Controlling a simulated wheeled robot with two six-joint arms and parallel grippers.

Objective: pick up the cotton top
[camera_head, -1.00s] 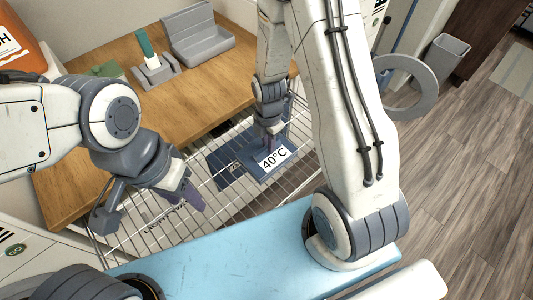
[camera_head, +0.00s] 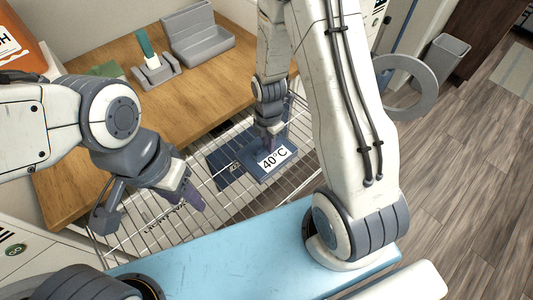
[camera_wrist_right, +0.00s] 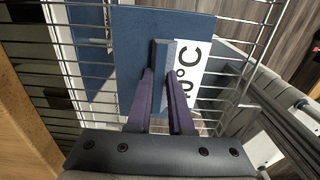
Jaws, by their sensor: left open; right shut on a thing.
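A flat blue slab with a white "40°C" label, seemingly the cotton top (camera_head: 281,167), is at the wire basket in the head view. It also fills the upper middle of the right wrist view (camera_wrist_right: 137,50). My right gripper (camera_head: 268,143) is shut on the raised grey-blue ridge of this slab, and its purple fingers (camera_wrist_right: 161,100) lie on either side of the ridge. I cannot tell whether the slab is clear of the basket floor. My left gripper (camera_head: 188,193) is open and empty over the basket's left part.
The wire basket (camera_head: 215,205) holds a second, darker blue piece (camera_head: 224,168) beside the slab. A wooden worktop (camera_head: 110,125) lies behind, with a grey tray (camera_head: 205,47) and a green-handled item (camera_head: 148,50). A round open door (camera_head: 405,72) stands at the right.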

